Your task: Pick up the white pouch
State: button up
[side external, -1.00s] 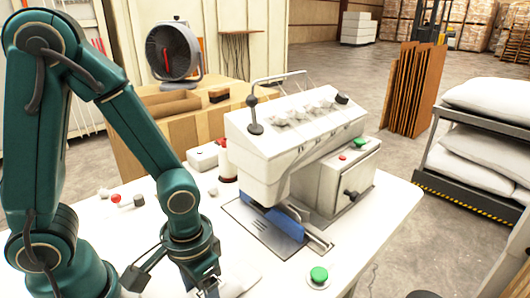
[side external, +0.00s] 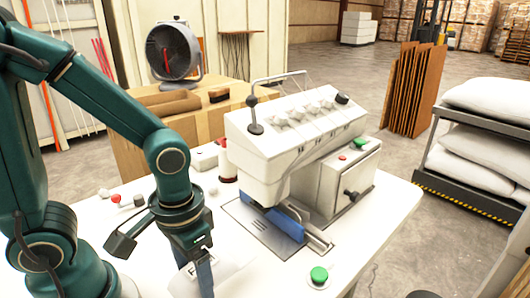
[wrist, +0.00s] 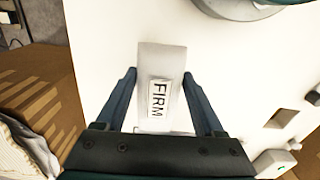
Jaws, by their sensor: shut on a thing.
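The white pouch (wrist: 162,58) carries a label reading "FIRM" and lies between the two fingers of my gripper (wrist: 159,76) in the wrist view. My gripper is shut on the pouch, with one finger along each side. The pouch's near end is hidden by the gripper body. In the side view my gripper (side external: 205,282) points down over the front left of the white table. Only pale parts of the pouch show there against the white top, so its height above the table is hard to tell.
A white sewing machine (side external: 290,140) with a blue part stands right of my gripper on the table (side external: 375,235). A green button (side external: 319,275) sits near the front edge. Small knobs (side external: 138,200) lie left. A fan (side external: 173,50) stands on cardboard behind. White pillows (side external: 480,140) fill a cart at right.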

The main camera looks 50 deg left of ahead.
jog(key=a+r, duration=0.6)
jog(key=a, duration=0.4)
jog(key=shift+m, duration=0.4)
jog(key=shift+w+d+f, duration=0.7)
jog(key=shift+d+f, duration=0.1)
jog(key=shift+f, duration=0.85)
jog(key=shift+w+d+f, duration=0.65)
jog(key=shift+d+f, duration=0.1)
jog(key=shift+f, duration=0.85)
jog(key=shift+w+d+f, duration=0.7)
jog(key=shift+d+f, duration=0.1)
jog(key=shift+f, duration=0.85)
jog(key=shift+w+f, duration=0.15)
jog(key=shift+w, duration=3.1)
jog(key=shift+f, duration=0.25)
